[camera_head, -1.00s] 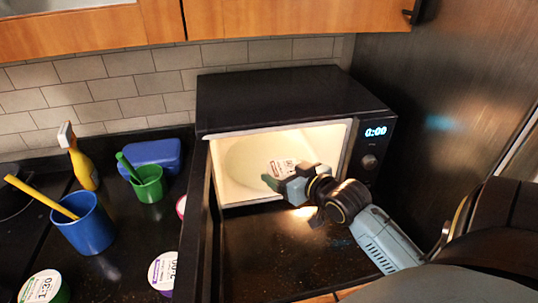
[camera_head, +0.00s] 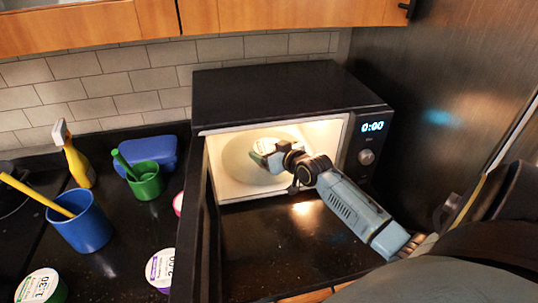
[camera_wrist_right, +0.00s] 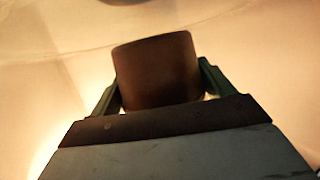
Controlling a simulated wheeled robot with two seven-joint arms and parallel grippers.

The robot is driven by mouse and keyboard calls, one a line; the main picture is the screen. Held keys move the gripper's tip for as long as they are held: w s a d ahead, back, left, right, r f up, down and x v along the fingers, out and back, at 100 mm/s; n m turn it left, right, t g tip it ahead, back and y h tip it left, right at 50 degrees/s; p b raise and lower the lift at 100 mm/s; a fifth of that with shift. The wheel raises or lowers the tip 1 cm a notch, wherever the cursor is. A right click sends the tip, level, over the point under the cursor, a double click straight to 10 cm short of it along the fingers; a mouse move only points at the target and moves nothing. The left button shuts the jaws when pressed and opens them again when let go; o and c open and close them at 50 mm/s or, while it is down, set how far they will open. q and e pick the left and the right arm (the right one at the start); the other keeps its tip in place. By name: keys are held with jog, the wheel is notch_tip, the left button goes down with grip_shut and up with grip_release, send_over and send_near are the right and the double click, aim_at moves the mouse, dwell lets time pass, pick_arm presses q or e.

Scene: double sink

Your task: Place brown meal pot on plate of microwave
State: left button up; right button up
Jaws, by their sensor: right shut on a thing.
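The brown meal pot (camera_wrist_right: 157,70) is between the two green fingers of my right gripper (camera_wrist_right: 160,85) in the right wrist view. My right gripper (camera_head: 268,152) is shut on it, inside the open, lit microwave (camera_head: 290,95). In the head view the pot's pale printed lid (camera_head: 264,146) shows at the fingertips. The pale round microwave plate (camera_head: 238,165) lies on the cavity floor, partly hidden by the gripper and pot. I cannot tell whether the pot touches the plate. My left gripper is not in view.
The microwave door (camera_head: 195,225) stands open on the left. Left of it are a green cup (camera_head: 146,182), a blue cup (camera_head: 83,226), a yellow spray bottle (camera_head: 78,165), a blue box (camera_head: 152,152) and other lidded pots (camera_head: 40,287). The dark counter before the microwave is clear.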

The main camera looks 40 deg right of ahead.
jog(key=shift+w+d+f, duration=0.1)
jog(key=shift+w+f, duration=0.1)
jog(key=shift+f, duration=0.65)
jog(key=shift+f, duration=0.1)
jog(key=o, duration=1.2)
jog(key=shift+c, duration=0.2)
jog(key=shift+s, duration=0.1)
jog(key=p+v, duration=0.1)
jog(key=v, duration=1.1)
